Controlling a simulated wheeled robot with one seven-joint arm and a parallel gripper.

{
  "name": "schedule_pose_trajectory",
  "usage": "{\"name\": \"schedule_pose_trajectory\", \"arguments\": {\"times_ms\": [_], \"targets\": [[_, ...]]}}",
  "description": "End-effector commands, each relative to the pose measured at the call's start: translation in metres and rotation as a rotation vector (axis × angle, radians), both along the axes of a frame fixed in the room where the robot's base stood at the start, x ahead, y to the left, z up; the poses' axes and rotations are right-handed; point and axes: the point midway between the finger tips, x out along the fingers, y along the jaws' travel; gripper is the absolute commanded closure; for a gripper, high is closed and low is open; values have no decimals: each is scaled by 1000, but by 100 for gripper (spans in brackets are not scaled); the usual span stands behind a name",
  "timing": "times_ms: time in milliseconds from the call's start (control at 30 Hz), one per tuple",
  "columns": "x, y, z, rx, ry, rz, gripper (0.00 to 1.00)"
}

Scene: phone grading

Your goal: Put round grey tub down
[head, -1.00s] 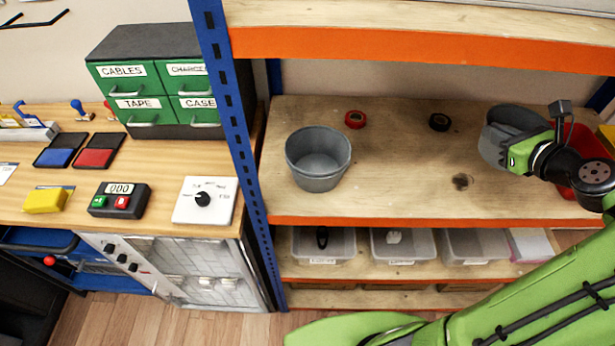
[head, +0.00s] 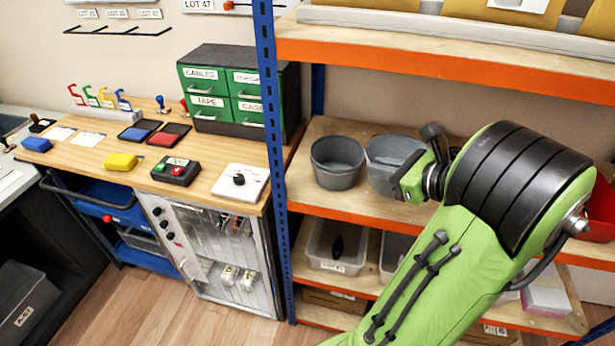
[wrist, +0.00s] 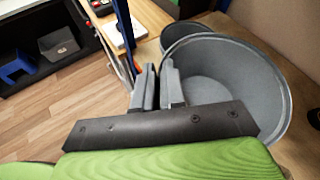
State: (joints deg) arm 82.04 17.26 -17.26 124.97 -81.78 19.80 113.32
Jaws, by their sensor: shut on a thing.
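A round grey tub (head: 392,158) is held at its rim by my gripper (head: 408,180) over the middle wooden shelf. In the wrist view my gripper (wrist: 158,85) is shut on the near wall of this tub (wrist: 240,80), whose inside looks empty. I cannot tell whether its base touches the shelf. A second round grey tub (head: 338,165) stands upright on the shelf just left of the held one. It shows partly in the wrist view (wrist: 187,33), behind the held tub's rim. In the head view my arm covers the right part of the shelf.
A blue shelf post (head: 271,130) stands left of the tubs. The orange upper shelf edge (head: 400,60) is above. Clear bins (head: 340,246) sit on the shelf below. The workbench (head: 100,178) with green drawers (head: 210,90) is to the left. Some bare shelf (head: 335,126) shows behind the tubs.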

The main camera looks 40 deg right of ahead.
Motion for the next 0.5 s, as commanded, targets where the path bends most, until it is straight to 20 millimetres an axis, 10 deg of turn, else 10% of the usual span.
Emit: {"name": "schedule_pose_trajectory", "arguments": {"times_ms": [500], "targets": [[141,9,0,-3,-2,10,100]]}}
